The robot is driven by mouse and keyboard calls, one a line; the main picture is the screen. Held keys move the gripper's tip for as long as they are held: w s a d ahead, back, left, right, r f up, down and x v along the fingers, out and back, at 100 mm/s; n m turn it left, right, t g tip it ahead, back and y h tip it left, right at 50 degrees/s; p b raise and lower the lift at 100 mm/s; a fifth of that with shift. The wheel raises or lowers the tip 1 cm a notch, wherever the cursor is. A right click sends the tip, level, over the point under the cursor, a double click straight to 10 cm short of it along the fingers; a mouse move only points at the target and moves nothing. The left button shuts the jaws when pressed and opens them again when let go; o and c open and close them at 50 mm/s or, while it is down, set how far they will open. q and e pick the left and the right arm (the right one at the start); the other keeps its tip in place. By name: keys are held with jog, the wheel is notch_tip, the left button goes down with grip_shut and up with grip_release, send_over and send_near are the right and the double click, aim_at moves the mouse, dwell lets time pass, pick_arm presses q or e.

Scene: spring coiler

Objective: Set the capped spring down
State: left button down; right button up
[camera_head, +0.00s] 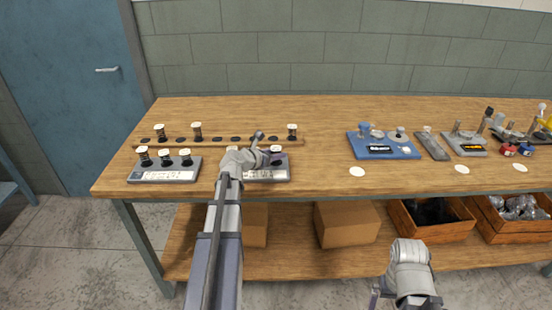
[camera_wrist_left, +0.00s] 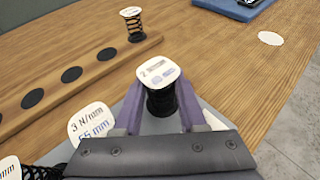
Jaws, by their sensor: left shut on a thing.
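The capped spring (camera_wrist_left: 160,98) is a dark coil with a white, printed cap on top. My left gripper (camera_wrist_left: 155,118) is shut on it, with purple fingers on either side of the coil. In the head view the white-capped spring (camera_head: 276,149) shows upright at the gripper's tip, over the right grey tray (camera_head: 270,175). Whether its base touches the tray is hidden. My right gripper (camera_head: 378,296) is low at the bottom edge of the head view, away from the table, and its fingers are barely visible.
A wooden strip (camera_head: 220,140) with dark round spots holds several capped springs along the back. A left grey tray (camera_head: 165,176) holds three capped springs. A blue device (camera_head: 385,148) stands to the right. Bare table lies between it and the right tray.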

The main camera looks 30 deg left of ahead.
pick_arm(q)
jog(key=shift+r, duration=0.1)
jog(key=shift+f, duration=0.2)
jog(key=c, duration=0.8)
grip_release()
jog(key=shift+o, duration=0.2)
jog(key=shift+r, duration=0.1)
jog(key=shift+s+r, duration=0.15)
jog(key=shift+r, duration=0.1)
jog(key=p+v, duration=0.4)
jog(key=v, duration=0.6)
jog(key=shift+s+r, duration=0.1)
jog(key=shift+s, duration=0.15)
jog(key=shift+s+a+r+p, duration=0.15)
jog(key=shift+s+p, duration=0.2)
jog(key=shift+s, duration=0.2)
